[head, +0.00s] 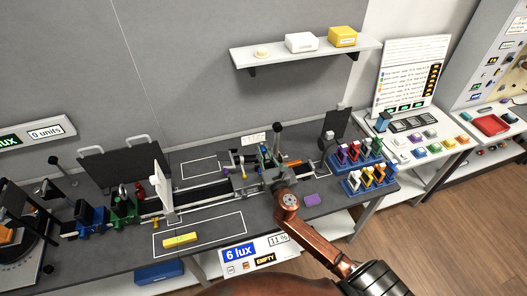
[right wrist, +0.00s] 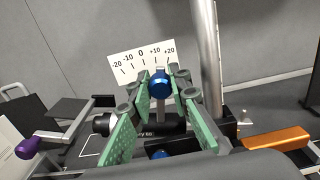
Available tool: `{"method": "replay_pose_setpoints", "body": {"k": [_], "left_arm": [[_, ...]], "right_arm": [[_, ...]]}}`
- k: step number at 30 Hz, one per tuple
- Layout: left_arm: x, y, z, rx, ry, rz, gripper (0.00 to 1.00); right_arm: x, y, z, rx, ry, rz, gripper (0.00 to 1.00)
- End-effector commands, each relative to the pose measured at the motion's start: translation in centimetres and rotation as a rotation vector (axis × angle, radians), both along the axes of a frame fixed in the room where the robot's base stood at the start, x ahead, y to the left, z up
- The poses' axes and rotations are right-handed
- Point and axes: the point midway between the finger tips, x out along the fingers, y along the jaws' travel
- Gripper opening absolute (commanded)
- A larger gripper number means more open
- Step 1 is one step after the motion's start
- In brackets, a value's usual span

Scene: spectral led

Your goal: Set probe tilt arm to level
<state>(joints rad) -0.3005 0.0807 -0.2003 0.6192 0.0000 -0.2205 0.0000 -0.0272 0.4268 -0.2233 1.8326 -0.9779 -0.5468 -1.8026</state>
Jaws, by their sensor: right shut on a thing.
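The probe tilt arm ends in a round blue knob (right wrist: 159,82) in the right wrist view. Behind it stands a white scale card (right wrist: 142,60) marked from -20 to +20. The knob appears below the marks between 0 and +10, seen at an angle. The scale card also shows small in the head view (head: 253,138). My right gripper (right wrist: 160,88) has its green-padded fingers on both sides of the knob and is shut on it. My left gripper is out of view.
A silver post (right wrist: 207,60) rises just right of the fingers.

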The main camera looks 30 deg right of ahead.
Motion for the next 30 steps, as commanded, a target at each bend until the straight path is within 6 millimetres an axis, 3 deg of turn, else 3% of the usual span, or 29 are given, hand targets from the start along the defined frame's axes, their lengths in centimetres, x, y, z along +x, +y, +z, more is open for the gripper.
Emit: {"method": "replay_pose_setpoints", "body": {"k": [4,13,25,26,30], "left_arm": [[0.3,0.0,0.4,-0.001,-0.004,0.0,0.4],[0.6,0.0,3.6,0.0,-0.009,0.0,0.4],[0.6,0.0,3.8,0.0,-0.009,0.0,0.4],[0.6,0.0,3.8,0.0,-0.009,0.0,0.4],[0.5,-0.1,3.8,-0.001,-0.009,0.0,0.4]], "right_arm": [[0.0,0.2,0.1,-0.015,0.006,0.001,0.0],[0.5,1.9,0.5,-0.197,0.05,0.002,0.0],[0.5,2.3,0.2,-0.239,0.058,0.001,0.0],[0.5,2.3,0.1,-0.238,0.058,0.001,0.18],[0.5,2.3,0.2,-0.238,0.058,0.001,0.28]]}}
